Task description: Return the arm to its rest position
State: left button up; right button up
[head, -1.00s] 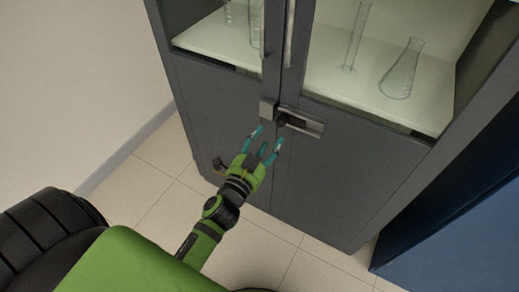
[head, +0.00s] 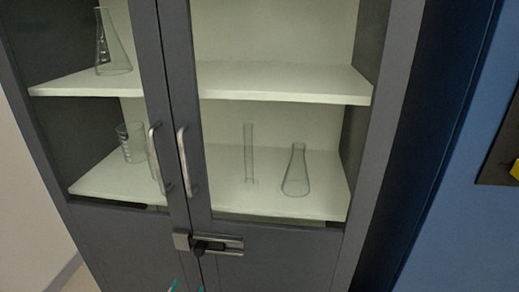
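My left gripper (head: 186,288) shows only as teal fingertips at the bottom edge of the head view. The tips are apart with nothing seen between them; the rest of the gripper and its arm are out of view. The tips are below the latch (head: 229,244) of the grey cabinet (head: 275,250) and appear clear of it. The latch has a dark knob and lies at the seam of the two doors, which look closed. My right gripper is not in view.
Two vertical metal handles (head: 184,160) stand out from the doors. Behind the glass, flasks (head: 297,172), a cylinder (head: 249,155) and beakers (head: 132,143) stand on pale shelves (head: 230,88). A blue surface (head: 450,200) is at the right, a pale wall (head: 25,200) at the left.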

pick_arm(q)
jog(key=s+d+f+n+g+p, duration=0.15)
jog(key=s+f+g, duration=0.35)
jog(key=f, duration=0.9)
jog(key=s+d+f+n+g+p, duration=0.1)
jog(key=s+f+n+g+p, duration=0.15)
jog(key=s+f, duration=0.7)
jog(key=s+a+f+n+g, duration=0.1)
jog(key=s+f+g, duration=0.3)
jog(key=s+f, duration=0.4)
jog(key=s+a+f+n+g+p, duration=0.1)
jog(key=s+f+g, duration=0.4)
jog(key=s, duration=0.9)
notch_tip(320, 180, down, 3)
jog(key=shift+a+f, duration=0.1)
jog(key=shift+a, duration=0.8)
